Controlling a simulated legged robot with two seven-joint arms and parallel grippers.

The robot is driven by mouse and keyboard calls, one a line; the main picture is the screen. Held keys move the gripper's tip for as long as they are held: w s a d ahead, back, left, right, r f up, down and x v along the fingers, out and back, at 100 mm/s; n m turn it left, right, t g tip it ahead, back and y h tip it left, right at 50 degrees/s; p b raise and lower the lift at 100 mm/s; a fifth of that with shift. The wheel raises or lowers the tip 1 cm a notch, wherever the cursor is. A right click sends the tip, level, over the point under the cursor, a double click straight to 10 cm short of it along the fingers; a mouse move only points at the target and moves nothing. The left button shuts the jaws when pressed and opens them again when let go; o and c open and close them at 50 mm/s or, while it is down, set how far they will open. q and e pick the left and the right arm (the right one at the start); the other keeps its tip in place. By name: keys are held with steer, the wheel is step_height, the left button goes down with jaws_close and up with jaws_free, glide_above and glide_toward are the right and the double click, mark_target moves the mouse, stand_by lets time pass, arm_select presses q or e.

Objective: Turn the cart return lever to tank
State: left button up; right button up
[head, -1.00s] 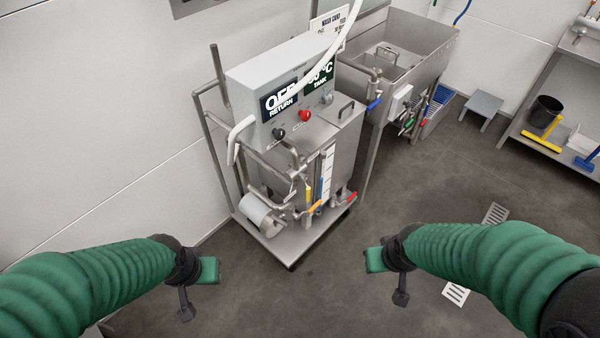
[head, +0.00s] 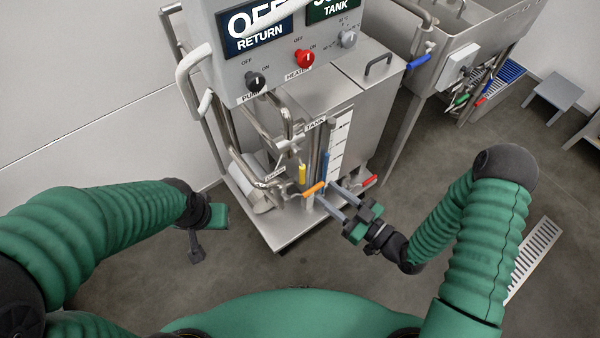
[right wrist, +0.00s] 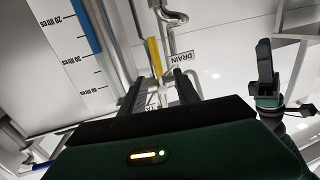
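The steel cart (head: 310,100) stands ahead with a control box. On its front pipes are a yellow lever (head: 302,173), hanging down between the DRAIN and TANK labels, and an orange lever (head: 315,189) lower down. The frames do not clearly mark which is the return lever. My right gripper (head: 331,194) is open and empty, its fingers pointing at the pipes close to the orange lever; contact cannot be told. In the right wrist view the yellow lever (right wrist: 155,56) shows beyond the gap between the fingers (right wrist: 160,88). My left gripper (head: 205,222) hangs left of the cart, apart from it.
A blue lever (head: 325,166) stands upright beside the level scale (head: 340,140), and a red lever (head: 368,181) sits at right. The control box (head: 290,50) overhangs above. A sink (head: 475,45) stands behind right. The floor in front is clear.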

mark_target(302, 171)
steer(key=x, duration=0.5)
steer(key=b+x, duration=0.1)
steer(key=x, duration=0.4)
steer(key=shift+w+d+f, duration=0.15)
steer(key=shift+w, duration=0.15)
steer(key=shift+w+a, duration=0.1)
steer(key=shift+a, duration=0.2)
steer(key=shift+d, duration=0.15)
steer(key=c, duration=0.4)
jaws_close()
